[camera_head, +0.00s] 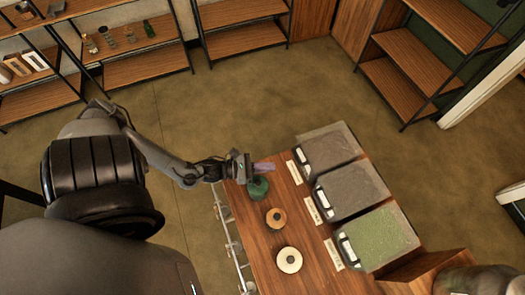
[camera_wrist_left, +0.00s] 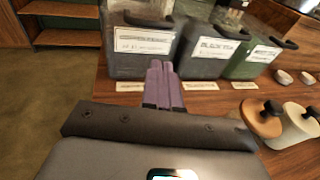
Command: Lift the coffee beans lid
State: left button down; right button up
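The middle bin (camera_wrist_left: 208,62) is labelled black tea. My left gripper (camera_head: 264,167) is at the table's left edge, just in front of the far-end bin. In the left wrist view its purple fingers (camera_wrist_left: 163,84) are together, with nothing seen between them. My right gripper is not in view.
A green bin (camera_head: 382,238) is nearest in the row. A green round container (camera_head: 258,188) sits just below my left gripper. Tan (camera_head: 276,218) and cream (camera_head: 289,260) round containers stand along the left edge. Shelves (camera_head: 135,65) stand back across open floor.

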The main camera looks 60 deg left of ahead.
pick_arm(q)
jog(key=shift+m, duration=0.3)
jog(key=w+b, duration=0.2)
jog(key=w, duration=0.1)
jog(key=w+b, duration=0.2)
jog(key=w, duration=0.1)
jog(key=w+b, duration=0.2)
jog(key=w, duration=0.1)
jog(key=shift+w+d+f, duration=0.35)
jog(key=r+p, duration=0.1)
jog(key=r, duration=0.2)
jog(key=r+p, duration=0.2)
jog(key=r, duration=0.1)
jog(key=w+r+p, duration=0.1)
jog(key=r+p, duration=0.1)
jog(key=r, duration=0.1)
jog(key=w+d+r+b, duration=0.1)
jog(key=w+r, duration=0.4)
jog(key=w, duration=0.6)
jog(key=w+d+r+b, duration=0.1)
jog(key=w+r+b, duration=0.3)
jog(key=w, duration=0.7)
jog(key=shift+w+d+r+b, duration=0.15)
jog(key=shift+w+r+b, duration=0.15)
jog(key=shift+r, duration=0.3)
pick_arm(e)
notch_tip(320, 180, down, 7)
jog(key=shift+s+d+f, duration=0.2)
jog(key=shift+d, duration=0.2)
